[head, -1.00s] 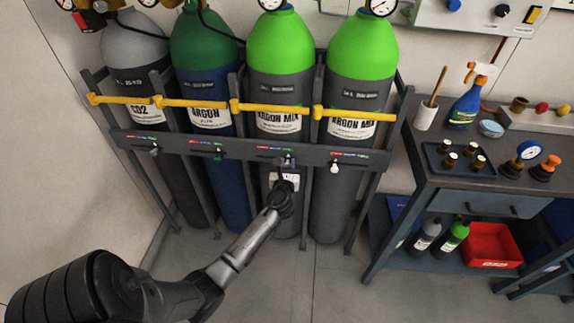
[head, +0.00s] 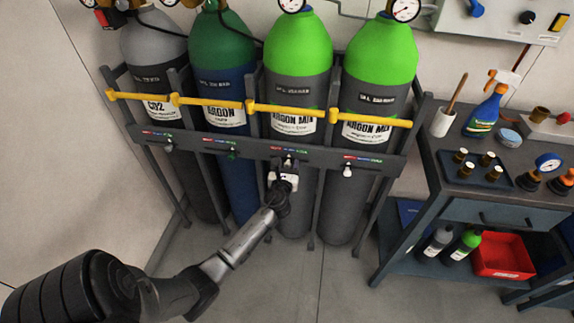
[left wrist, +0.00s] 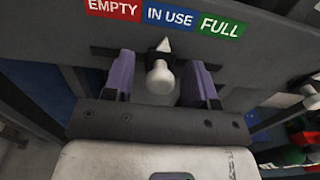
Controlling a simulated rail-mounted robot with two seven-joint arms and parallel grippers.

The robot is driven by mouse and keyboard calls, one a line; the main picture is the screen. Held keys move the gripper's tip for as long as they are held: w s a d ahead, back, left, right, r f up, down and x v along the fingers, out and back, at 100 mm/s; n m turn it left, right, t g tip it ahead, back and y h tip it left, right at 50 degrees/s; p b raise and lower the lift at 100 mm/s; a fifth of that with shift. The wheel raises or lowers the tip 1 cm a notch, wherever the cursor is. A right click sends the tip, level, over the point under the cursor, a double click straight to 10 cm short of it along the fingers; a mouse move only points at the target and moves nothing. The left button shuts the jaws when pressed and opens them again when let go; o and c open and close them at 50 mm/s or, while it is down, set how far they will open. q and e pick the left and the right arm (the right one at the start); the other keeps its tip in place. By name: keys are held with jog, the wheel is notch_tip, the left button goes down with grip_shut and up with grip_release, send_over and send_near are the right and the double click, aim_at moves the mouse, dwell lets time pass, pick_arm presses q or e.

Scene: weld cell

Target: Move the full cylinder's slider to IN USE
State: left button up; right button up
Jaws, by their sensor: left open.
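The gas rack has a dark rail (head: 325,161) with a slider under each cylinder. My left gripper (head: 288,165) is at the slider of the third cylinder (head: 298,60) from the left, a bright-green-topped one labelled ARGON MIX. In the left wrist view my left gripper (left wrist: 160,85) is open, its purple fingers on either side of the pale slider knob (left wrist: 160,78), with gaps showing. The knob's white pointer stands below the blue IN USE label (left wrist: 169,17), between EMPTY and FULL. My right gripper is not in view.
Another green-topped ARGON MIX cylinder (head: 380,60) stands to the right, with its own white knob (head: 347,171). ARGON (head: 224,70) and CO2 (head: 155,60) cylinders stand left. A yellow bar (head: 330,115) crosses them. A cart (head: 440,190) is at the right. The floor in front is clear.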

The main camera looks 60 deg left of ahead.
pick_arm(q)
jog(key=shift+d, duration=0.1)
jog(key=shift+s+d, duration=0.15)
jog(key=shift+s, duration=0.05)
jog(key=p+v, duration=0.3)
jog(key=v, duration=1)
jog(key=shift+s, duration=0.15)
